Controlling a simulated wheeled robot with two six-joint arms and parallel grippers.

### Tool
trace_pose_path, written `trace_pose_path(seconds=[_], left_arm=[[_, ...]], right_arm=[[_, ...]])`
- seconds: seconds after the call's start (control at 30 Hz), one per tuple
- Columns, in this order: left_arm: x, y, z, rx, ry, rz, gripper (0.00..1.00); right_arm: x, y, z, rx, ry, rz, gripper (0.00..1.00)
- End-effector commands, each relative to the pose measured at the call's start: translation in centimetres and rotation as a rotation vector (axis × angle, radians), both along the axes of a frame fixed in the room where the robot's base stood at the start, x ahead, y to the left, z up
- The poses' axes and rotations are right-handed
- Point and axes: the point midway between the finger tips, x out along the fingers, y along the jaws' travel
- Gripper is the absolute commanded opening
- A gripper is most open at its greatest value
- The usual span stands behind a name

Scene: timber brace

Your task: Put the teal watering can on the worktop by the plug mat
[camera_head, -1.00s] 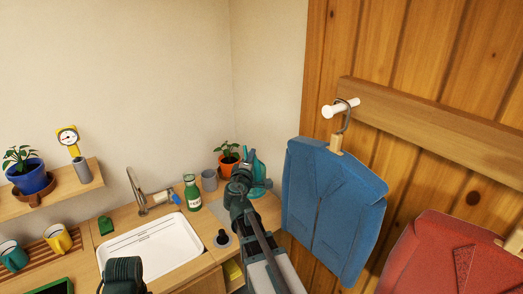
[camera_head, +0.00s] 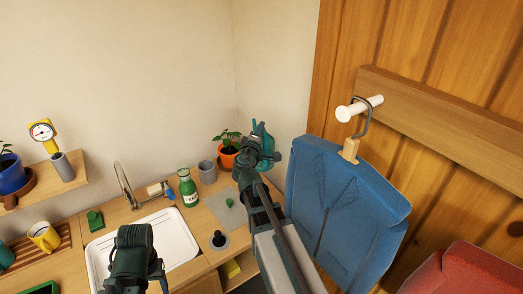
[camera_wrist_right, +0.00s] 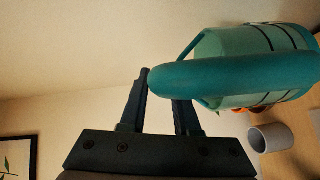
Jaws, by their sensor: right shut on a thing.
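The can looks tilted in that view. A flat grey mat (camera_head: 216,207) lies on the worktop (camera_head: 188,212), and a black plug (camera_head: 218,238) stands on a round grey piece nearer me; I cannot tell which is the plug mat. My left gripper (camera_head: 135,262) shows only from behind, its fingers hidden.
A white sink (camera_head: 102,252) with a tap (camera_head: 124,185) is left of the mat. A green bottle (camera_head: 187,190), a grey cup (camera_head: 207,172) and a potted plant (camera_head: 228,157) stand along the back. A blue jacket (camera_head: 345,205) hangs close right of my right arm.

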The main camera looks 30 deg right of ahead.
Motion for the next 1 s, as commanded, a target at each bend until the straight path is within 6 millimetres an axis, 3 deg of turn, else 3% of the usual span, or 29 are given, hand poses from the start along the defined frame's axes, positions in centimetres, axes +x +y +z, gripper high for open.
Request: trace_pose_path(seconds=[0.57, 1.0], left_arm=[[0.0, 0.0, -1.6, 0.0, 0.0, 0.0, 0.63], [0.0, 0.0, -6.0, 0.0, 0.0, 0.0, 0.63]], right_arm=[[0.0, 0.0, -1.6, 0.0, 0.0, 0.0, 0.0], [0.0, 0.0, -6.0, 0.0, 0.0, 0.0, 0.0]])
